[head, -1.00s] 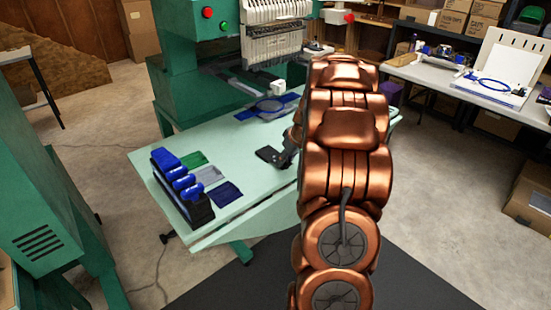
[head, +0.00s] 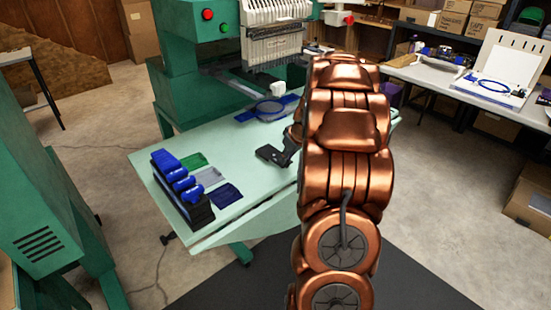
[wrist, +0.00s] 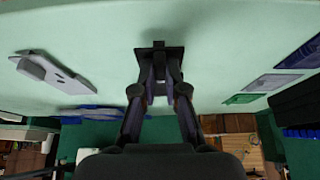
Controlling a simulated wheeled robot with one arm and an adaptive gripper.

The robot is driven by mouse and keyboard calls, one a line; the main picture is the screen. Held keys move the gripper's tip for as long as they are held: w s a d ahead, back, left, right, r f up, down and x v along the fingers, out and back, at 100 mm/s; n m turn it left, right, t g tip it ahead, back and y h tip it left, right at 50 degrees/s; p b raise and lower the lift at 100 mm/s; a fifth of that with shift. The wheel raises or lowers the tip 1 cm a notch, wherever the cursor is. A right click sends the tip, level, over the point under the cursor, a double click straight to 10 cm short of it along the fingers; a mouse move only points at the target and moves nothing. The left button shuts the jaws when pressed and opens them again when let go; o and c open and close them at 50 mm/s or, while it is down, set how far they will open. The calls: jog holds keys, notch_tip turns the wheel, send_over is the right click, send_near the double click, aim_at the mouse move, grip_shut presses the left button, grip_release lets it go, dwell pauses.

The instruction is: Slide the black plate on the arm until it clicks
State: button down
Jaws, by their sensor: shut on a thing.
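The black plate (head: 268,153) is in the fingertips of my gripper (head: 288,152), low over the pale green table. In the wrist view my gripper (wrist: 160,77) has both fingers closed on the black plate (wrist: 174,50), which is partly hidden behind the fingertips. I cannot tell whether the plate touches the table. The green machine (head: 190,62) stands behind the table, with a narrow grey arm (head: 238,86) low under its white head (head: 275,45). The plate is apart from this arm, nearer the front.
On the table (head: 240,220) are a blue hoop (head: 272,109), green, grey and blue swatches (head: 208,175), and a black rack (head: 196,213) of blue spools at left. A pale grey part with a knob (wrist: 55,72) lies left in the wrist view. Table between them is clear.

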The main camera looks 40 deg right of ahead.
jog(key=shift+r+p, duration=0.35)
jog(key=shift+r, duration=1.5)
jog(key=shift+s, duration=0.1)
